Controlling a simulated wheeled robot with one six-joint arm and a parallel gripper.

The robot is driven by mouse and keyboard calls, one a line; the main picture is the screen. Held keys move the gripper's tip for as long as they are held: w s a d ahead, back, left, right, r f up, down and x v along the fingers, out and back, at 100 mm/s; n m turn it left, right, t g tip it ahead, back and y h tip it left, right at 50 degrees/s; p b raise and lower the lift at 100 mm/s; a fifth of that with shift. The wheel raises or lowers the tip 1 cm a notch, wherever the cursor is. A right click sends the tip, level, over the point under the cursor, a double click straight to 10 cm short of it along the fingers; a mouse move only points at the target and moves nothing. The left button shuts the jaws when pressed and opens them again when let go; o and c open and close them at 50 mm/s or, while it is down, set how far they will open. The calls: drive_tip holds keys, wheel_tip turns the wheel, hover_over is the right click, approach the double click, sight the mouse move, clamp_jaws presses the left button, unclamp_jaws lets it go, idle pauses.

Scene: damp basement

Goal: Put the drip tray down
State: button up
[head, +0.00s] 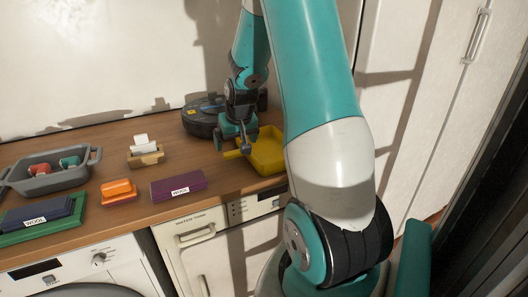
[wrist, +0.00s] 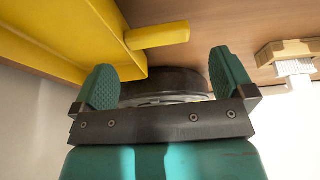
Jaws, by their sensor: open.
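The drip tray, a yellow shallow tray (head: 264,152) with a stub handle (head: 232,154), appears to rest on the wooden counter near its right end. In the wrist view the yellow tray (wrist: 60,30) fills the upper left, and its handle (wrist: 158,36) points right, just beyond the fingertips. My gripper (head: 240,143) is by the handle side of the tray. In the wrist view my gripper (wrist: 163,68) has its two green fingers wide apart with nothing held between them. My arm hides part of the tray's right side in the head view.
A dark round device (head: 200,117) sits behind the gripper. Bare wood (head: 215,177) lies between box and tray.

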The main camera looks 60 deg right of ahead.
sight(236, 151)
drive_tip(key=shift+p+x, duration=0.4)
drive_tip(key=shift+x, duration=2.6)
drive_tip(key=shift+s+d, duration=0.1)
drive_tip(key=shift+s, duration=0.05)
drive_tip(key=c, duration=1.1)
